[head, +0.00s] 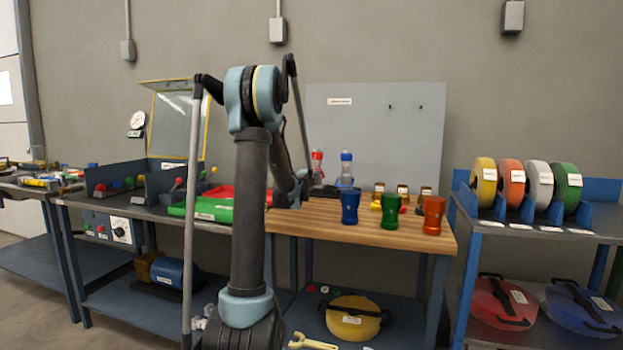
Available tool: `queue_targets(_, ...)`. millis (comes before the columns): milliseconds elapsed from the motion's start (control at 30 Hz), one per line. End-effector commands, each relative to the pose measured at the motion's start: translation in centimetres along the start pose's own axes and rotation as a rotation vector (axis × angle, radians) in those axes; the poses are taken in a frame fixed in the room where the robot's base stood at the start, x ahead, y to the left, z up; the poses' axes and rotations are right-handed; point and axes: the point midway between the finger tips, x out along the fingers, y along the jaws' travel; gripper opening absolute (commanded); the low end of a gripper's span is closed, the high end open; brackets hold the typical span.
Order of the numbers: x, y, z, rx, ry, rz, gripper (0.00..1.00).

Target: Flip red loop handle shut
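I cannot make out a clear red loop handle in the head view. Small red-tipped levers (178,182) show on the dark fixture on the left bench, too small to tell their shape. A red-topped bottle (317,158) stands at the back of the wooden bench, beside a blue-topped bottle (346,160). My arm rises in front of the benches and bends down toward the wooden bench's left back. My gripper (318,191) seems to be the dark shape beyond the wrist, near the bottles. Its fingers are too small and covered to read.
Blue, green and orange cups stand along the wooden bench (340,228). Green (214,208) and red trays lie left of it, partly behind my arm. A framed clear panel (178,118) rises over the left bench. A rack (540,232) with coloured reels stands right.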

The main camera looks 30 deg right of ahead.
Motion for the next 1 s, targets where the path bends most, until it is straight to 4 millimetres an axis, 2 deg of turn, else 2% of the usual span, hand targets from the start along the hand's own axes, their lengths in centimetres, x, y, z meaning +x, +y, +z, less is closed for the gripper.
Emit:
queue_targets(133, 0.1, -0.1, 0.0, 0.000, 0.000, 0.000, 0.00)
queue_targets(333, 1.4, -1.1, 0.0, 0.000, 0.000, -0.001, 0.00)
queue_targets(667, 1.3, -1.1, 0.0, 0.000, 0.000, -0.001, 0.00)
queue_targets(833, 0.3, -1.2, 0.1, 0.000, 0.002, -0.001, 0.00)
queue_targets(1000, -2.2, -1.4, 0.1, -0.001, 0.006, 0.001, 0.00)
